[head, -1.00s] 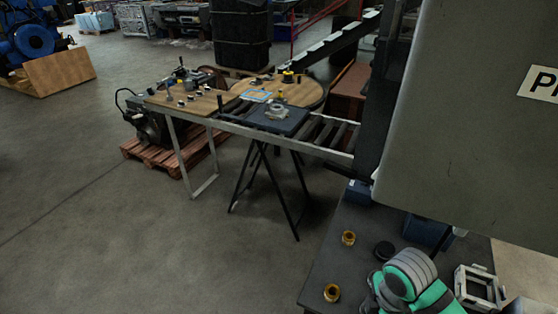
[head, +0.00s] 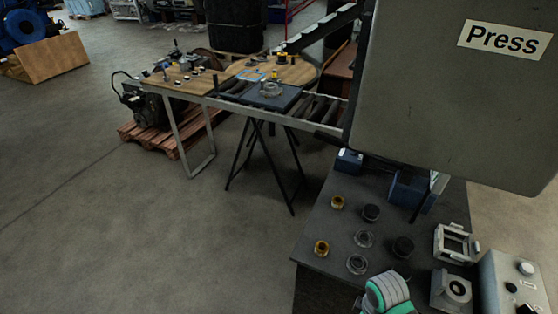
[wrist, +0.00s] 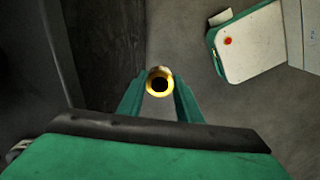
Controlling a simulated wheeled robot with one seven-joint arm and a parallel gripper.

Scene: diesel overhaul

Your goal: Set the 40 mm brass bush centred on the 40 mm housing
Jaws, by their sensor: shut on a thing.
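My gripper (wrist: 160,90) is shut on a brass bush (wrist: 159,72), seen end-on with its dark bore facing the wrist camera. In the head view only a green and grey part of my arm shows at the bottom edge; the jaws and held bush are hidden. Two more brass bushes (head: 337,202) (head: 321,248) stand on the dark press bench. Two grey metal rings (head: 364,238) (head: 357,264) lie near them, possibly housings. A grey block with a round bore (head: 457,290) stands at the right. No size marks are readable, so I cannot tell which is the 40 mm housing.
Black round pieces (head: 371,212) (head: 403,247) and a square grey frame (head: 455,243) stand on the bench. A grey control box (head: 515,284) is at its right. The Press cabinet (head: 440,110) overhangs the back. A roller conveyor (head: 325,112) stands beyond; floor at left is clear.

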